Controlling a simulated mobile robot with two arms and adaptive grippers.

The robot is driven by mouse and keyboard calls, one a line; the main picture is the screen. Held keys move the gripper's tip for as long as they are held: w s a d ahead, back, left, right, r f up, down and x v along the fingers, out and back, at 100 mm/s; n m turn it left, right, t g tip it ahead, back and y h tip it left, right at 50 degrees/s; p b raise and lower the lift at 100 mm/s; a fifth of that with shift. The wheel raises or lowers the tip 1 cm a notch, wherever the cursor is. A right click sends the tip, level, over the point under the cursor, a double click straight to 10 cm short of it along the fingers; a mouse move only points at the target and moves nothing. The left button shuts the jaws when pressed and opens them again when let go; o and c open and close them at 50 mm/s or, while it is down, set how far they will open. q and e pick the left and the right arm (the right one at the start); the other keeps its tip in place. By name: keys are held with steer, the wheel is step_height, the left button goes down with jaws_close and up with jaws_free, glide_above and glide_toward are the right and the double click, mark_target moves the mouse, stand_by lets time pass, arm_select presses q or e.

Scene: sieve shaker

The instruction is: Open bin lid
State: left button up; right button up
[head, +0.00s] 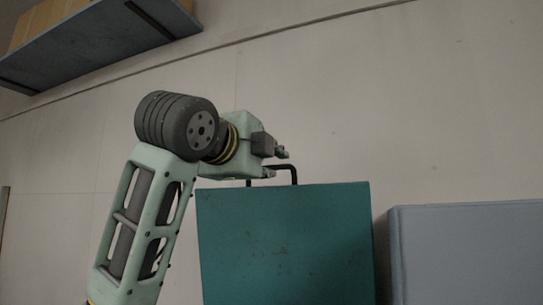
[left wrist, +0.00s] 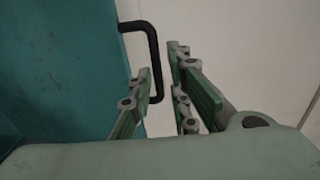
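The teal bin lid (head: 285,245) stands as an upright flat panel in the lower middle of the head view. Its black bar handle (head: 294,174) rises from its top edge. The bin body below is out of view. My left gripper (head: 277,162) is at the handle, with its fingers pointing right and spread apart. In the left wrist view, the handle (left wrist: 155,60) shows by the gap between the open fingers, nearer the left finger; I cannot tell whether they touch. The lid (left wrist: 65,75) fills the left side there. My right gripper is not in view.
A grey box-like object (head: 465,250) stands right of the lid, with a narrow gap between them. A shelf (head: 100,45) with wooden-coloured boxes hangs on the wall at upper left. The space above and right of the gripper shows only bare wall.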

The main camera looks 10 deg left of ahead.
mark_target(270, 167)
arm_select(q)
steer(key=w, duration=0.2)
steer(key=shift+w+d+f+p, duration=0.1)
steer(key=shift+w+d+p, duration=0.1)
steer(key=shift+w+p, duration=0.15)
steer(key=shift+w+f, duration=0.2)
steer(key=shift+w, duration=0.2)
steer(key=shift+s, duration=0.1)
steer(key=shift+s+r, duration=0.1)
steer(key=shift+s, duration=0.05)
steer(key=c, duration=0.4)
jaws_close()
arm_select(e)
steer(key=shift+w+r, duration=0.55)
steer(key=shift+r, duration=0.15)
